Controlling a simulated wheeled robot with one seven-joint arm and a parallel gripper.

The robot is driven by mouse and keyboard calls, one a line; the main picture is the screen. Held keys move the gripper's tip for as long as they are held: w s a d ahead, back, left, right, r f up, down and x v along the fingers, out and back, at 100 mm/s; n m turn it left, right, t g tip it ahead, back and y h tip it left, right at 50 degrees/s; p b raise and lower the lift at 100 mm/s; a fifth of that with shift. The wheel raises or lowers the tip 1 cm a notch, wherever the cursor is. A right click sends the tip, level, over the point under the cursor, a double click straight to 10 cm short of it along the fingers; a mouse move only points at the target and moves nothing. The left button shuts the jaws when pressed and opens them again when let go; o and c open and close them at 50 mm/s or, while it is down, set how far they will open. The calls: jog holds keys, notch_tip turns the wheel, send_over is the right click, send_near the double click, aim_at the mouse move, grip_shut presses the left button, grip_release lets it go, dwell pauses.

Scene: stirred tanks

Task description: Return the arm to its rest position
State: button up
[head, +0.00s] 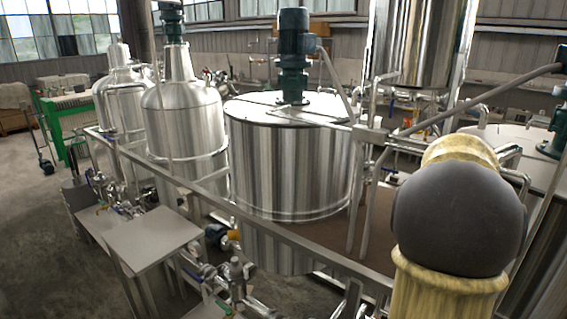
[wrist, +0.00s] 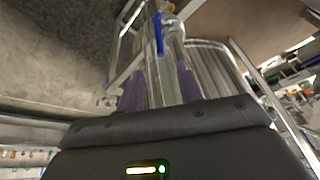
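My arm shows at the right of the head view as a pale yellow link with a dark grey rounded joint, bent in front of the tanks. My gripper is not visible in the head view. In the wrist view, the dark gripper body fills the bottom, with two purplish fingers above it. The gripper (wrist: 160,88) looks open, with a gap between the fingers. Metal pipework (wrist: 172,50) with a blue handle (wrist: 158,33) shows beyond and between the fingers. I see nothing held.
A large steel tank (head: 290,165) with a green motor (head: 293,60) stands in the middle. Domed tanks (head: 185,120) stand to its left. A metal rail (head: 260,232) runs in front. A small grey table (head: 150,240) is at lower left. Open floor (head: 35,230) lies at far left.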

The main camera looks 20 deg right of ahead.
jog(key=w+a+f+n+t+y+b, duration=0.1)
jog(key=a+f+n+y+b, duration=0.1)
jog(key=a+f+n, duration=0.8)
jog(key=w+a+f+n+t+y+b, duration=0.15)
jog(key=a+f, duration=0.45)
jog(key=a, duration=1.1)
jog(key=s+a+f+n+b, duration=0.1)
jog(key=s+a+f+n, duration=0.4)
jog(key=a, duration=0.3)
jog(key=shift+s+n+g+b, duration=0.4)
jog(key=shift+s+n+g, duration=0.05)
jog(key=shift+s, duration=0.2)
jog(key=shift+a+f, duration=0.1)
